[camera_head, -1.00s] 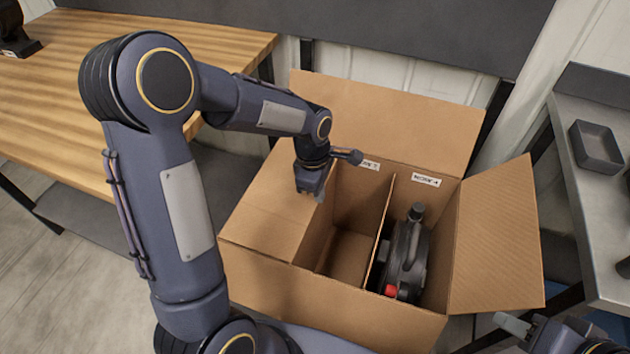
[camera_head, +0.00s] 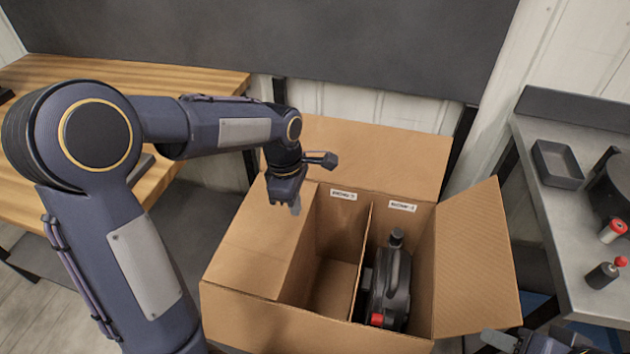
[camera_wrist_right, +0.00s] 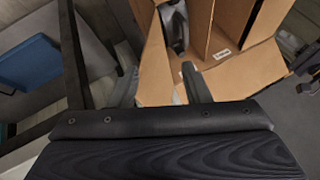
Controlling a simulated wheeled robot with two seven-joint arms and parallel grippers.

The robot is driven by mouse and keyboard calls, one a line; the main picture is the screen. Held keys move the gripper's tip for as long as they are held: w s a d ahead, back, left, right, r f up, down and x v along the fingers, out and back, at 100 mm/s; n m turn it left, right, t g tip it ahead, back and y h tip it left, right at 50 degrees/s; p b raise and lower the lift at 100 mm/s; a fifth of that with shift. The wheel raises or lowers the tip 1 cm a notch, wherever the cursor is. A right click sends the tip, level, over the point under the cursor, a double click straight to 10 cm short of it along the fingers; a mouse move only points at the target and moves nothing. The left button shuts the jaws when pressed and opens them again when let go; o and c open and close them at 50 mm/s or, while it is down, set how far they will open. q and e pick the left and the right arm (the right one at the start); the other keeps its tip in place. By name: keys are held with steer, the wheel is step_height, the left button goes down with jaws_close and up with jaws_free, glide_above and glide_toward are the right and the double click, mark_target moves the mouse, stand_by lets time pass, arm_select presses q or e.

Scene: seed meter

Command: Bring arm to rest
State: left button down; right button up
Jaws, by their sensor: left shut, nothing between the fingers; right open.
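My left gripper (camera_head: 295,206) is shut and empty, pointing down over the left side of the open cardboard box (camera_head: 250,245). It hangs beside the left compartment, near the inner edge of the left flap. My right gripper (camera_head: 500,341) shows only in part at the bottom right edge of the head view. In the right wrist view its two fingers (camera_wrist_right: 160,85) are apart with nothing held between them, and the box lies beyond them. A dark seed meter (camera_head: 391,285) with a red part stands in the box's right compartment.
The box's left compartment (camera_head: 334,285) looks empty. A wooden table (camera_head: 160,75) is at the back left. A grey metal bench (camera_head: 570,235) on the right holds a grey tray (camera_head: 557,165) and several small parts. A blue item (camera_wrist_right: 27,62) shows in the right wrist view.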

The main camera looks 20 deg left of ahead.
arm_select(q)
steer(key=s+r+m+t+h+p, duration=0.2)
steer(key=s+r+m+t+p, duration=0.3)
steer(key=s+r+m+p, duration=0.5)
steer(key=s+r+m, duration=0.6)
steer(key=s+m, duration=0.1)
steer(key=s, duration=0.3)
steer(key=shift+a+r+t+h, duration=0.3)
steer(key=shift+a, duration=0.05)
arm_select(e)
step_height(320, 180, up, 10)
steer(key=shift+r, duration=0.1)
steer(key=shift+c, duration=0.2)
